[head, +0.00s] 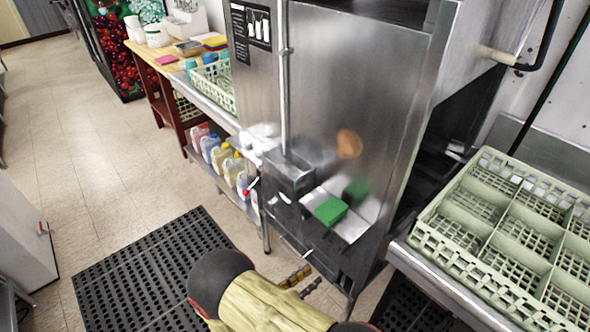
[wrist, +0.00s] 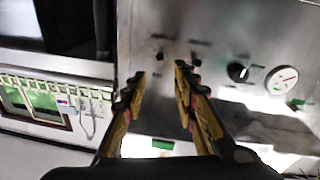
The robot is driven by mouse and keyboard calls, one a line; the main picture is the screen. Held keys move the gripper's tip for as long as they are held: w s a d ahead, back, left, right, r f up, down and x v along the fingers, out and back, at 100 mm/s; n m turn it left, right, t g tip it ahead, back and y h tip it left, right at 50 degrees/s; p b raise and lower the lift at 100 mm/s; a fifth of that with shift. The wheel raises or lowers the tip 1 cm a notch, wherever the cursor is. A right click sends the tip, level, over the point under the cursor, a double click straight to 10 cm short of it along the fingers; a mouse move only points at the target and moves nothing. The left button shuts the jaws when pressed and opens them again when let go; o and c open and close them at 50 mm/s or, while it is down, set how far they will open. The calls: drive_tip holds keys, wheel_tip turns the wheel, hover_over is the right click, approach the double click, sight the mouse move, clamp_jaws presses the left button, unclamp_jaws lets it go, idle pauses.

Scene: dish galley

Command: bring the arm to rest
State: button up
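My arm reaches in from the bottom of the head view, with my gripper (head: 304,281) low in front of the steel dish machine (head: 330,90). In the wrist view my gripper (wrist: 163,76) has its two fingers apart, with nothing between them. Behind the fingers is a steel panel (wrist: 225,55) with a black knob (wrist: 238,72) and a round dial (wrist: 284,80). I cannot tell how far the fingertips are from the panel.
A pale green divided rack (head: 480,225) stands at right. Several bottles (head: 222,158) fill a low shelf at left. A black mat (head: 150,270) covers part of the open tile floor.

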drive_tip(key=w+a+f+n+g+y, duration=0.1)
drive_tip(key=a+f+n+y, duration=0.1)
drive_tip(key=a+f+y, duration=0.45)
drive_tip(key=w+a+f+n+y, duration=0.2)
drive_tip(key=a+f+y, duration=0.15)
drive_tip(key=f, duration=0.55)
drive_tip(key=s+a+n+g+y, duration=0.2)
drive_tip(key=a+y, duration=0.2)
drive_tip(key=a, duration=0.3)
drive_tip(key=s+a+r+n+g+y, duration=0.1)
drive_tip(key=s+a+r+g+y, duration=0.15)
drive_tip(key=r, duration=0.25)
drive_tip(key=s+a+r+n+g+y, duration=0.1)
drive_tip(key=a+r+y, duration=0.1)
drive_tip(key=a+r, duration=0.15)
drive_tip(key=s+d+r+n+g+p, duration=0.1)
drive_tip(key=s+d+r+n+g, duration=0.2)
drive_tip(key=r, duration=0.5)
drive_tip(key=s+d+r+n, duration=0.1)
drive_tip(key=s+d+r, duration=0.25)
drive_tip(key=r, duration=0.55)
drive_tip(key=s+d+r+m+t+h, duration=0.1)
drive_tip(key=s+d+r+t, duration=0.1)
drive_tip(key=d+r, duration=1)
drive_tip(key=s+d+r+m+t+h+p, duration=0.1)
drive_tip(key=s+d+r+t, duration=0.2)
drive_tip(key=d+r, duration=1)
drive_tip(key=shift+s+d+r, duration=0.3)
drive_tip(key=shift+s+d, duration=0.55)
drive_tip(key=shift+d, duration=0.1)
